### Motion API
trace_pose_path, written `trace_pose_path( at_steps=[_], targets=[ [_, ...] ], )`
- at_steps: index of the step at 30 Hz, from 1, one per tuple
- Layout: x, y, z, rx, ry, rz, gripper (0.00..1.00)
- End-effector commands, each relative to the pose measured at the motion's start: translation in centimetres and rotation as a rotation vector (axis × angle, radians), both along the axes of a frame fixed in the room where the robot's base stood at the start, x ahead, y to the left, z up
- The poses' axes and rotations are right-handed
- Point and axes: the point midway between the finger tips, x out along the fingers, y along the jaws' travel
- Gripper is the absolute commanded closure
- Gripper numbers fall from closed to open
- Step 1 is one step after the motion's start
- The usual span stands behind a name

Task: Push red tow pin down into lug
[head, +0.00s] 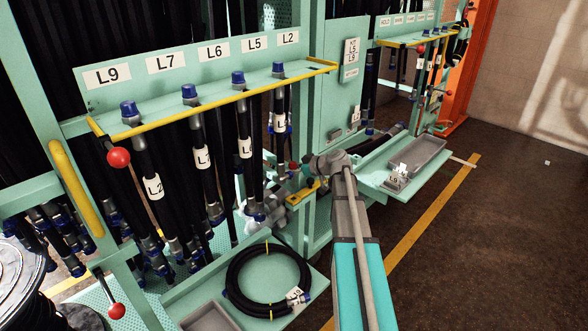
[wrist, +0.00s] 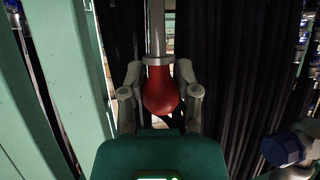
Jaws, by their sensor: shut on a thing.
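A red rounded pin head (wrist: 161,92) with a grey collar and a pale rod shows in the wrist view, the rod running up out of the frame. My gripper (wrist: 161,100) has one grey finger on each side of the red head and is shut on it. In the head view my arm reaches in beside the rack, and its grey wrist joints partly hide the gripper area. A small red spot (head: 293,166) shows there, too small to identify surely. The lug is not clearly visible in either view.
Black hoses hang from the labelled green rack (head: 195,62). A blue hose cap (wrist: 282,149) is at the wrist view's lower right, and a green post (wrist: 60,80) at its left. A coiled hose (head: 267,280) lies below. Open floor (head: 490,240) is at right.

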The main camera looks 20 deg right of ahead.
Motion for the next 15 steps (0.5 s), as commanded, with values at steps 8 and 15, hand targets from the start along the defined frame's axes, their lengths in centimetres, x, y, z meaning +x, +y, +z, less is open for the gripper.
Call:
trace_pose_path(
  at_steps=[8, 15],
  targets=[
    [-0.04, -0.01, 0.0, 0.0, 0.0, -0.001, 1.0],
    [-0.07, -0.04, -0.34, 0.0, 0.0, -0.002, 1.0]
  ],
)
